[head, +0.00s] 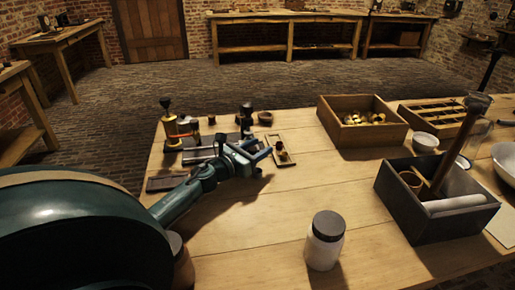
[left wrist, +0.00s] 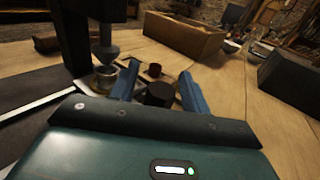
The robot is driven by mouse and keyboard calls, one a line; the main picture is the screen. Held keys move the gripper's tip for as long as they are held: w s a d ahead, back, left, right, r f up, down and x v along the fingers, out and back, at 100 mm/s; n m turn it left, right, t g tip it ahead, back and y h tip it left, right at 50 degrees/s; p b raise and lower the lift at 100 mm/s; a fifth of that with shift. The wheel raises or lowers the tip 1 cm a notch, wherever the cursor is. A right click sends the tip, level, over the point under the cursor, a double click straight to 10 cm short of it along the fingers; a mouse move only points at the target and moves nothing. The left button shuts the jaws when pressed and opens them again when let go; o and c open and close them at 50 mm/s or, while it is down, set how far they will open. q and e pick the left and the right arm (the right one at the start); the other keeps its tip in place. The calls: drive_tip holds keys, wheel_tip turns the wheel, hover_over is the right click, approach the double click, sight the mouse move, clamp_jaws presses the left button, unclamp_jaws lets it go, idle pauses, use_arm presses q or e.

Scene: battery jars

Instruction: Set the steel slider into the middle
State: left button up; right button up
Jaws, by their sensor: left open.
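My left gripper (head: 257,150) is open above the near table, beside a small pale frame (head: 283,162) with a dark knob standing in it. In the left wrist view, a short black cylinder (left wrist: 160,94) shows between the two blue fingers, apart from both. I cannot tell if it is the steel slider's knob. Left of the gripper stands an apparatus with a brass column (head: 170,128), a black post (head: 246,112) and a grey bar (head: 198,155). A metallic cup (left wrist: 105,78) sits under the dark post. The gripper and arm hide part of the apparatus. My right gripper is not in view.
A wooden box of brass pieces (head: 326,128) stands at the back. A dark grey crate (head: 424,228) holds a mallet-like tool and a white roll. A white jar with a dark lid (head: 325,241) stands in front. The table's middle is clear.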

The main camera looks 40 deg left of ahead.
use_arm(q)
drive_tip(key=shift+c, duration=0.2)
clamp_jaws()
idle(0.3)
drive_tip(key=shift+s, duration=0.1)
